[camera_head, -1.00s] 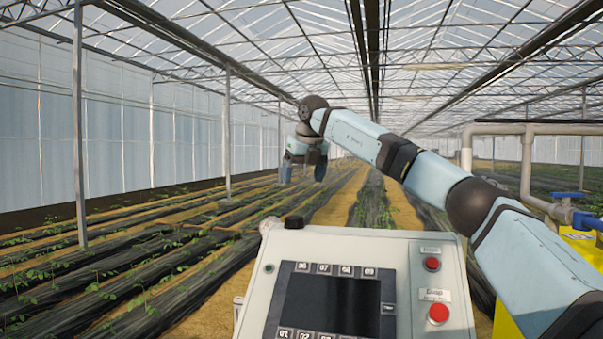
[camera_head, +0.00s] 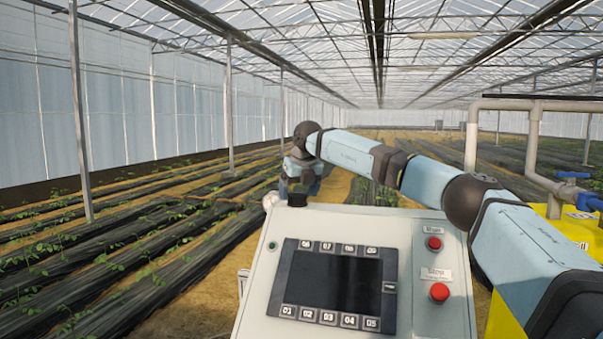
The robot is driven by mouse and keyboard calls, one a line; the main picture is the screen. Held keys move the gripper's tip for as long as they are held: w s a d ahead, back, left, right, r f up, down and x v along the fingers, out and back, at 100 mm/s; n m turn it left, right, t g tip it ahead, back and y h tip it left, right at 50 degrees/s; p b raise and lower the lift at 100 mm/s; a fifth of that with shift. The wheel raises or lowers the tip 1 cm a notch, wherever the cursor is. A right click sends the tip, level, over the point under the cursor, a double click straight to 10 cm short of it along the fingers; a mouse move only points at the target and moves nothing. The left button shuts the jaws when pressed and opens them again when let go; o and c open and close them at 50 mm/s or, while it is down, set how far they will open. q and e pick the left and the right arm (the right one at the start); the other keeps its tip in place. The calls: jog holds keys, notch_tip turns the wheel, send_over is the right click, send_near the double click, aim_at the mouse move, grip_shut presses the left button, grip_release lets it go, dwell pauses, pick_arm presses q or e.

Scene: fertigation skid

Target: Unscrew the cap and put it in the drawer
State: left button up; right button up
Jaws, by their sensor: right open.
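The fingertips reach about the height of the cap's top. I cannot tell whether they stand around the cap or behind it, and I see no contact. What is under the cap is hidden behind the box edge. No drawer can be made out. My left gripper is not in view.
The control box (camera_head: 400,220) has a dark screen (camera_head: 340,284), labelled keys and two red buttons (camera_head: 434,243), (camera_head: 439,292). Pale pipes (camera_head: 532,150) with blue valve handles (camera_head: 572,175) and yellow equipment (camera_head: 575,228) stand at the right. Crop rows lie behind.

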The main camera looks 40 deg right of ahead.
jog(key=shift+x, duration=0.8)
jog(key=shift+r, duration=0.1)
jog(key=c, duration=1)
jog(key=shift+r+n+p, duration=0.15)
jog(key=shift+n+p, duration=0.35)
jog(key=shift+p, duration=0.2)
jog(key=shift+d+n+y+p, duration=0.15)
jog(key=shift+n+y+p, duration=0.55)
jog(key=shift+n, duration=0.3)
